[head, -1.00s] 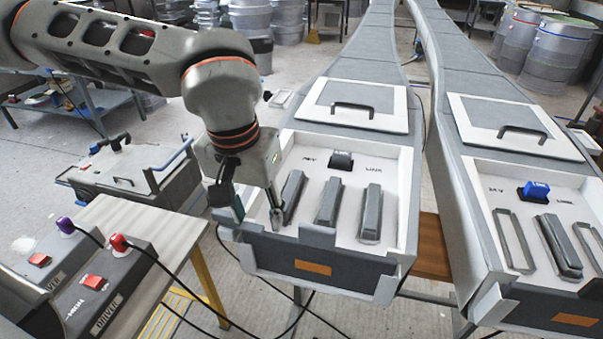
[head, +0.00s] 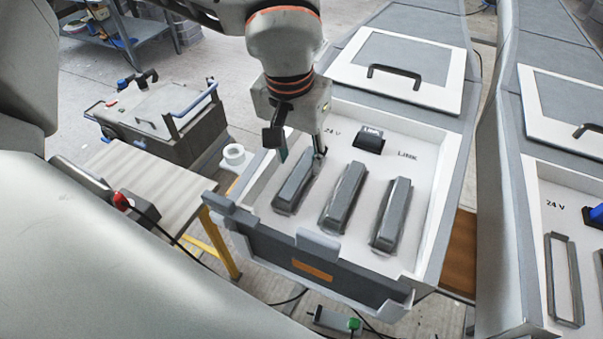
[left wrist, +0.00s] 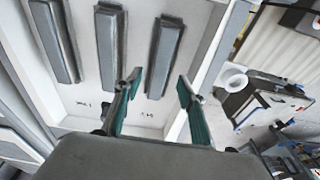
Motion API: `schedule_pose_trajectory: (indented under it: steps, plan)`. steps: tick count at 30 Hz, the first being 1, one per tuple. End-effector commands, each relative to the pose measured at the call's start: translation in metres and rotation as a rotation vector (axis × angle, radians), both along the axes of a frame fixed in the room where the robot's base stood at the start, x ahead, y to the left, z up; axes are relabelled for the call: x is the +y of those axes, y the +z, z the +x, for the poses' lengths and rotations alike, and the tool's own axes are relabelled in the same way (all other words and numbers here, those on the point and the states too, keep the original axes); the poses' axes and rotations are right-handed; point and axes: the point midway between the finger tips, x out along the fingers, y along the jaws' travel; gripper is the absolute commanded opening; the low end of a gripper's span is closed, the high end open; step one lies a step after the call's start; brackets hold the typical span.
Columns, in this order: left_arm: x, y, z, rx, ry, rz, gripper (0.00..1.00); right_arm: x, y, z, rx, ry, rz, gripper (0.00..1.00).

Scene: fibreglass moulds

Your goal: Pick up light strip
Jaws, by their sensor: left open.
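Three long dark grey bars, which look like the light strips, lie side by side in the white recessed tray of the nearer mould: a left strip (head: 295,187), a middle strip (head: 343,197) and a right strip (head: 391,213). My left gripper (head: 301,157) points down, open and empty, at the far end of the left strip. In the left wrist view its two fingers (left wrist: 158,86) stand apart, with the nearest strip (left wrist: 165,57) beyond and roughly between them. I cannot tell whether they touch it. My right gripper is not in view.
A black connector block (head: 370,142) sits behind the strips. A handled lid (head: 400,68) lies farther back. A second mould with a blue connector (head: 595,215) stands at right. A cart (head: 160,110) and a wooden-topped bench (head: 150,185) are at left. The tray's raised walls surround the strips.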

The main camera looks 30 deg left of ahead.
Motion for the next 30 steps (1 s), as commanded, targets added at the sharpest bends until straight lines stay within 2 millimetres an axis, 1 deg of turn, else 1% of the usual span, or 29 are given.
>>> schedule_pose_trajectory:
  steps: [3, 7, 9, 14, 15, 17, 18, 19, 20, 30]
  plan:
    - [0.000, -0.019, -0.001, 0.005, -0.002, 0.002, 0.40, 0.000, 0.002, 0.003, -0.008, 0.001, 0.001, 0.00]
    - [0.001, -0.036, 0.002, 0.004, 0.000, 0.001, 0.40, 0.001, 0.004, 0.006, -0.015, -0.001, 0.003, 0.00]
    - [0.001, -0.039, 0.003, 0.001, 0.000, 0.000, 0.40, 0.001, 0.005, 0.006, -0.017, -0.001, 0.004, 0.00]
    - [0.001, -0.039, 0.004, 0.000, 0.001, 0.000, 0.40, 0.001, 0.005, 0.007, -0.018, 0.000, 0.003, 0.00]
    - [0.001, -0.039, 0.004, 0.000, 0.001, 0.000, 0.38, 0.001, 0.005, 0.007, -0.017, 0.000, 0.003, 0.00]
    - [0.001, -0.039, 0.004, 0.000, 0.001, 0.000, 0.22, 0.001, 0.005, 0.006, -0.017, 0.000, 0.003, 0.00]
    - [0.001, -0.039, 0.004, 0.000, 0.001, 0.000, 0.12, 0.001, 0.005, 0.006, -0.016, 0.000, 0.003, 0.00]
    - [0.001, -0.039, 0.004, 0.000, 0.001, 0.000, 0.04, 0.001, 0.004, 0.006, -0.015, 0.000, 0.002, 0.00]
    - [0.001, -0.039, 0.004, 0.000, 0.001, 0.000, 0.00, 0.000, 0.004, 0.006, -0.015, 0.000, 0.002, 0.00]
    - [0.001, -0.038, 0.004, 0.000, 0.001, 0.000, 0.00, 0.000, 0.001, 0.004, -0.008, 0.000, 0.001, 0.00]
